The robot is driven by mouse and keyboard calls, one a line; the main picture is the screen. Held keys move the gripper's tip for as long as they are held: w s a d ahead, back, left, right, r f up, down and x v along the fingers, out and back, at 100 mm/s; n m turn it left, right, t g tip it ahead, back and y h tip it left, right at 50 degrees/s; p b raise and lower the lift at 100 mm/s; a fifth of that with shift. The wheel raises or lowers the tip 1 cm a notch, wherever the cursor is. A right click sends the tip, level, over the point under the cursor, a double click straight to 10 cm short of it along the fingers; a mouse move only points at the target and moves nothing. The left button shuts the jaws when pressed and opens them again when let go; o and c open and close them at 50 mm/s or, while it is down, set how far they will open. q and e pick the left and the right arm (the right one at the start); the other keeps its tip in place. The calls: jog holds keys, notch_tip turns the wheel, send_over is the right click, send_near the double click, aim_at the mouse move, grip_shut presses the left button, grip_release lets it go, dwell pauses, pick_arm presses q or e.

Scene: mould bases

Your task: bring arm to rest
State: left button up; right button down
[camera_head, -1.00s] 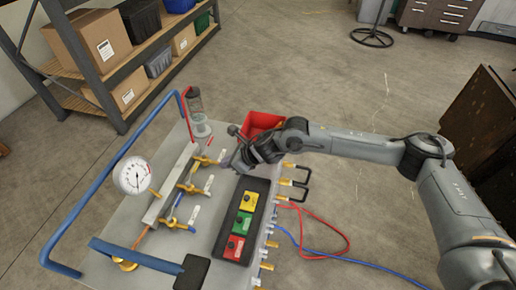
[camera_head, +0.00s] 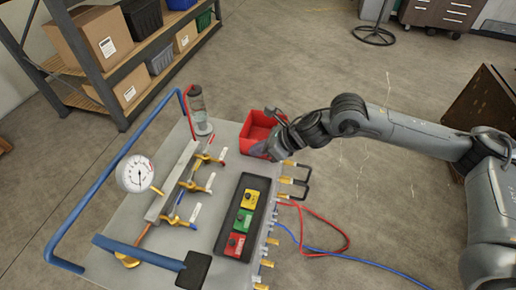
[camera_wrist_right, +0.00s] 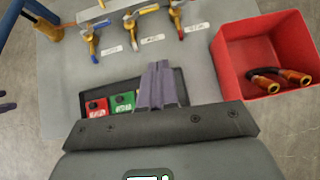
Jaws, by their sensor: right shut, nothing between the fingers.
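My right gripper (camera_head: 258,152) is over the right side of the grey bench (camera_head: 160,218), beside the red bin, in the head view. In the right wrist view its purple-grey fingers (camera_wrist_right: 161,85) are together and empty, in front of the black tray with the coloured blocks. My left gripper is not in view.
The red bin (camera_wrist_right: 235,88) holds a dark hose piece with brass ends (camera_wrist_right: 275,78). Valves, a gauge (camera_head: 135,173) and a blue pipe frame (camera_head: 95,190) stand on the bench. Red and blue hoses (camera_head: 335,240) lie on the floor. A shelf (camera_head: 115,100) is at the back left.

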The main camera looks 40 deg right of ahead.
dwell(0.3)
jog(key=s+a+f+m+t+y, duration=0.1)
jog(key=s+a+f+m, duration=0.2)
jog(key=a+m, duration=0.6)
jog(key=s+a+f+m+t, duration=0.25)
jog(key=a+m, duration=0.45)
jog(key=a, duration=0.4)
jog(key=s+d+f+m+h, duration=0.1)
jog(key=s+m, duration=0.1)
jog(key=m, duration=0.2)
jog(key=s+d+f+m+g+h, duration=0.1)
jog(key=s+d+f+m, duration=0.1)
jog(key=m, duration=0.3)
jog(key=s+d+f+m+g+h, duration=0.1)
jog(key=s+d+f+m+h, duration=0.1)
jog(key=s+m, duration=0.1)
jog(key=shift+s+d+f+m, duration=0.15)
jog(key=shift+s+f+m, duration=0.1)
jog(key=shift+m, duration=0.65)
jog(key=s+d+f+m+g+h, duration=0.1)
jog(key=s+d+f+m+g, duration=0.3)
jog(key=s, duration=0.3)
jog(key=s+d+f+m+g+h, duration=0.1)
jog(key=s+d+f+m+g, duration=0.2)
jog(key=s+m, duration=0.35)
notch_tip(320, 180, up, 32)
jog(key=t+p, duration=0.1)
jog(key=p, duration=3.1)
jog(key=shift+d+f, duration=0.15)
jog(key=shift+d, duration=0.25)
